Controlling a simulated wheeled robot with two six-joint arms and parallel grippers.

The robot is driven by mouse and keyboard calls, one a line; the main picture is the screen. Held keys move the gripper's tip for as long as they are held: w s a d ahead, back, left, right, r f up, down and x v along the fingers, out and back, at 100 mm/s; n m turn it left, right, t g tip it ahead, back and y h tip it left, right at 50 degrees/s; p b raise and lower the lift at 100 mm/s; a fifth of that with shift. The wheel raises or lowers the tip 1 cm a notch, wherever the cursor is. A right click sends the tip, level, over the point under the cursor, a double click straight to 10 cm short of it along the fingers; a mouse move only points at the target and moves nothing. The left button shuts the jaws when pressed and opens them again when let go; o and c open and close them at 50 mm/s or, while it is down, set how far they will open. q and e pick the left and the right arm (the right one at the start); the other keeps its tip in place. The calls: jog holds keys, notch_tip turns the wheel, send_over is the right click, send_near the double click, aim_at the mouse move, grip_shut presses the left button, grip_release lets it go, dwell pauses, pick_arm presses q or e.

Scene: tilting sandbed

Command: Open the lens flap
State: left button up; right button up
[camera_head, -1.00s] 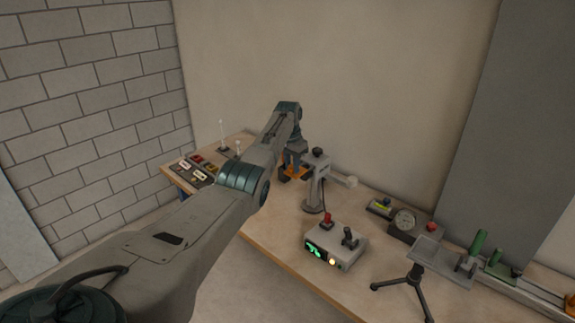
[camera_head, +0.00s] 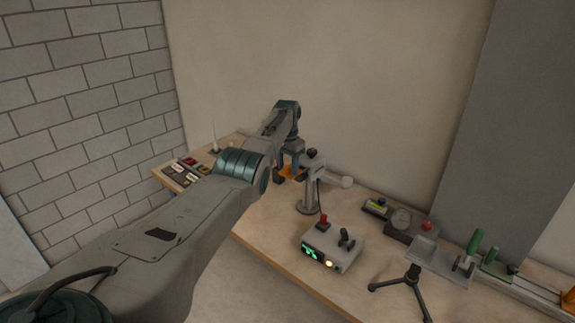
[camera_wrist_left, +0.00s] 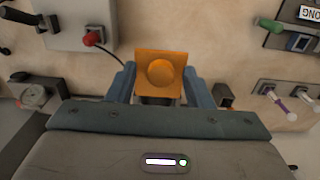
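An orange square plate with a round raised disc, which looks like the lens flap (camera_wrist_left: 160,76), sits between my left gripper's fingers in the left wrist view. In the head view a bit of orange (camera_head: 291,173) shows under the left gripper (camera_head: 289,176), beside a grey post-mounted device (camera_head: 311,190) on the bench. The two blue-grey fingers (camera_wrist_left: 161,82) stand apart, one on each side of the plate. They look close to its edges; firm contact is not clear. What lies behind the plate is hidden. My right gripper is not in view.
A control box (camera_head: 331,246) with red and black levers stands in front of the device. A gauge box (camera_head: 402,222), a tripod (camera_head: 407,284) and a rail with green handles (camera_head: 496,263) are to the right. A switch panel (camera_head: 182,173) is at the left end.

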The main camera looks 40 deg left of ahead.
aim_at(288, 166)
pick_arm(q)
jog(key=shift+r, duration=0.1)
notch_tip(288, 166, up, 11)
jog(key=b, duration=0.3)
jog(key=shift+f, duration=0.25)
dwell(0.5)
